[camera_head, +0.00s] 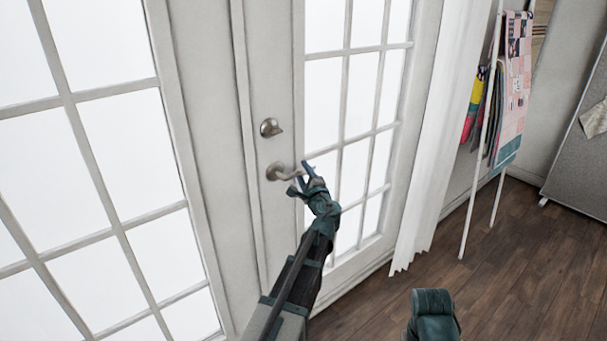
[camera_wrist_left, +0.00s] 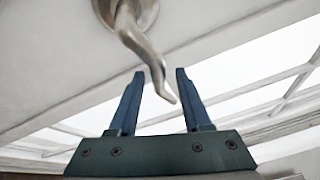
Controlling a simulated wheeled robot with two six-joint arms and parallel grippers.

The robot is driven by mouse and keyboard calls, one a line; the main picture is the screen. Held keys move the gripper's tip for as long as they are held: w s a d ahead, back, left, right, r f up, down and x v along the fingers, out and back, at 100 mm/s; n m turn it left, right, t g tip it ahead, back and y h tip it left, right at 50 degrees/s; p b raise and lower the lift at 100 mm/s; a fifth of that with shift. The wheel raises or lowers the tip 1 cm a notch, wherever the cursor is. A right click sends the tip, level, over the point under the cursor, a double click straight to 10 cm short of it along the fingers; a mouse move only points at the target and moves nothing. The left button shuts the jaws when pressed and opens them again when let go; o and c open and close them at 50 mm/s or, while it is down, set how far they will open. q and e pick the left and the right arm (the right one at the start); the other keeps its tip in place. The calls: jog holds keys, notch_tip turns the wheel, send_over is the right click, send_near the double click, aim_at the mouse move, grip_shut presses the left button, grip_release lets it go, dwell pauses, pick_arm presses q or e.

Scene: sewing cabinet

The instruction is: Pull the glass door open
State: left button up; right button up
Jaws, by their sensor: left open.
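The glass door (camera_head: 291,240) is white with several panes and looks closed in its frame. Its metal lever handle (camera_head: 281,172) sits on the door's left side, below a round deadbolt (camera_head: 270,127). My left gripper (camera_head: 303,178) is at the handle's free end. In the left wrist view the handle (camera_wrist_left: 143,45) reaches down toward the open jaws of my left gripper (camera_wrist_left: 160,85), its tip between the two blue fingers. I cannot tell if the fingers touch it. My right gripper is not in view; a teal part of my own body shows at the bottom.
A second paned door or window (camera_head: 183,130) stands to the left. A white curtain (camera_head: 440,140) hangs just right of the door. A white rack with quilts (camera_head: 514,90) and a grey board (camera_head: 580,150) stand further right. The wooden floor (camera_head: 520,270) is clear in front.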

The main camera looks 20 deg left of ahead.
pick_arm(q)
grip_shut()
dwell(1.4)
